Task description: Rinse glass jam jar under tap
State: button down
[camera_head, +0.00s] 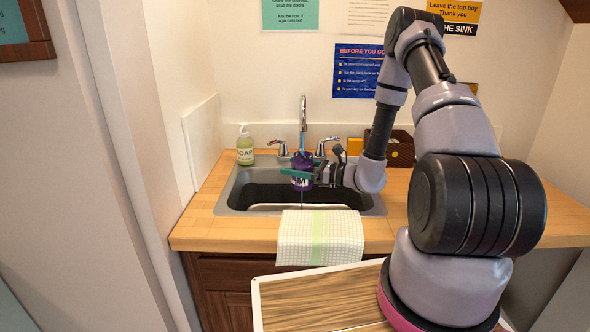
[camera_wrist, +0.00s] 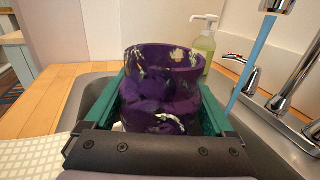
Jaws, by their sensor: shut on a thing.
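The jam jar (camera_head: 302,161) looks dark purple with pale and golden patches. My gripper (camera_head: 296,173) is shut on it, holding it upright above the sink basin (camera_head: 232,190). In the wrist view the jar (camera_wrist: 162,90) stands mouth up between the green fingers of my gripper (camera_wrist: 166,92). The tap (camera_head: 303,112) is running. Its blue water stream (camera_wrist: 252,58) passes at the jar's right in the wrist view and reaches down by the right finger. In the head view the stream lines up with the jar, and a thin streak shows below it. The jar's inside is hidden.
A green soap bottle (camera_head: 245,148) stands behind the sink's left corner. Tap handles (camera_head: 278,147) flank the spout. A checked towel (camera_head: 320,238) hangs over the counter's front edge. A dark box (camera_head: 402,150) stands at the back right. The wooden counter (camera_head: 207,212) is clear at left.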

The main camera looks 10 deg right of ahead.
jog(key=w+d+f, duration=0.1)
jog(key=w+f, duration=0.1)
jog(key=w, duration=0.8)
jog(key=shift+d, duration=0.2)
dwell(0.3)
jog(key=shift+d, duration=0.2)
jog(key=shift+d, duration=0.4)
jog(key=shift+a, duration=0.15)
jog(key=shift+a, duration=0.5)
jog(key=shift+d, duration=0.15)
jog(key=shift+d, duration=0.5)
